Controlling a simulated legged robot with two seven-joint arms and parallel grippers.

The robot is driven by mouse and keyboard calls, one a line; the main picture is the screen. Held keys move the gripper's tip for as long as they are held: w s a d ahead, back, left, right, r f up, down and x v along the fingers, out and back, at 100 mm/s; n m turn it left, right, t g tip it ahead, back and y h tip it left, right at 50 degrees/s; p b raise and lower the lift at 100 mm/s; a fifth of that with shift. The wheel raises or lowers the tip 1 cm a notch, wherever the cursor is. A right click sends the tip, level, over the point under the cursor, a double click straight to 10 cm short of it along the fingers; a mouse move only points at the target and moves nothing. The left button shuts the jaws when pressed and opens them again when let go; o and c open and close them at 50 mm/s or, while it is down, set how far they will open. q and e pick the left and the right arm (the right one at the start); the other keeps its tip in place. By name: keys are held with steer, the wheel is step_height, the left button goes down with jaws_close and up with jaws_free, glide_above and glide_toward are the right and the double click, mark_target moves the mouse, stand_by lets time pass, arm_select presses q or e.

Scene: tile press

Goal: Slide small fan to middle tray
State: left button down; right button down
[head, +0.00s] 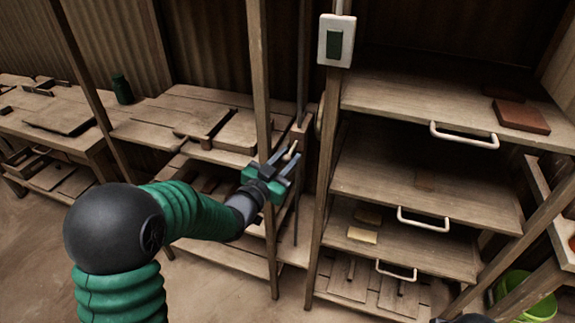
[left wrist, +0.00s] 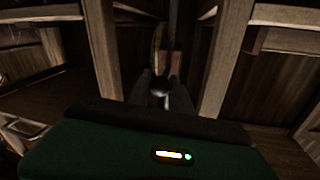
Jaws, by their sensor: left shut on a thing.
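My left gripper (head: 283,164) is shut on a small knob or handle end (head: 291,151) beside the wooden posts, left of the shelf rack. In the left wrist view a dark round knob (left wrist: 160,87) sits between the fingers. I cannot clearly pick out the small fan; a thin curved pale edge by the rack post (head: 322,110) is too narrow to identify. The middle tray (head: 360,178) has a white handle (head: 424,219) and lies between the upper tray (head: 400,92) and the lower tray (head: 415,253).
Brown tiles (head: 522,116) lie on the upper tray and yellowish tiles (head: 362,235) on the lower. Wooden benches (head: 62,110) stand at the left. A green bucket (head: 515,296) stands bottom right.

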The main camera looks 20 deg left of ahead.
arm_select(q)
step_height(320, 180, up, 2)
steer(key=shift+p, duration=0.3)
steer(key=c, duration=1.2)
jaws_free()
steer(key=shift+f, duration=0.1)
